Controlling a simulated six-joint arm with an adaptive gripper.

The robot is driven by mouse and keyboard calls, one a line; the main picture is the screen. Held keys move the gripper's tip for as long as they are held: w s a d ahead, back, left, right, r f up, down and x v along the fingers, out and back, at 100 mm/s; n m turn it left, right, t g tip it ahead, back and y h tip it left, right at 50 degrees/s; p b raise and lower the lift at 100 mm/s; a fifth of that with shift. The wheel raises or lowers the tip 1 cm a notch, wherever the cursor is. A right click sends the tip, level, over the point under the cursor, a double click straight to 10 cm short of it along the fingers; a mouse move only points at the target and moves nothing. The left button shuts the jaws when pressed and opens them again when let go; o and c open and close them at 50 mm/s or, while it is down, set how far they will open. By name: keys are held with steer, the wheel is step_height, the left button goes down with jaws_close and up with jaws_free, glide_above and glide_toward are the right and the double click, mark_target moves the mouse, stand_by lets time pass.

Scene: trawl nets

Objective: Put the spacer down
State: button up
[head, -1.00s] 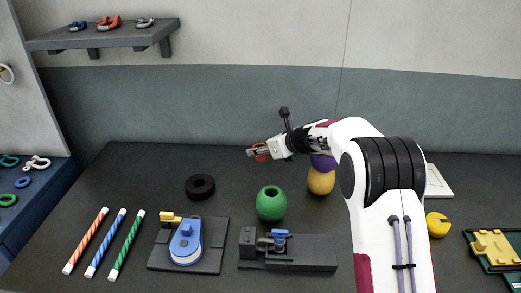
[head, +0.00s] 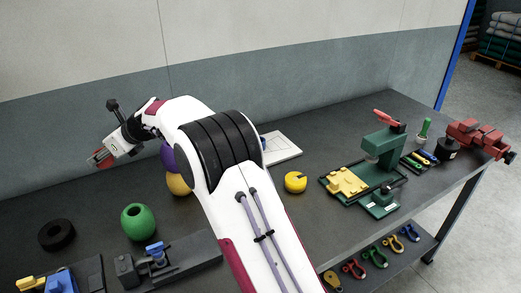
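My gripper (head: 101,157) is at the left in the head view, above the back of the dark bench. A small red piece (head: 104,161) shows at its fingertips. It looked ring-like in the earlier view and I take it for the spacer. The fingers appear closed on it, and they hide part of it. The piece is held in the air, apart from the bench top (head: 310,112).
A black ring (head: 57,235), green float (head: 138,222), yellow float (head: 179,184) and purple float (head: 170,157) stand below and beside my gripper.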

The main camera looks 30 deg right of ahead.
step_height(320, 180, up, 6)
steer(key=m+t+h, duration=0.3)
steer(key=m+h, duration=0.4)
steer(key=m, duration=0.1)
glide_above(276, 158)
step_height(276, 158, down, 10)
steer(key=shift+w+f, duration=0.15)
steer(key=shift+f, duration=0.1)
steer(key=shift+f, duration=3.1)
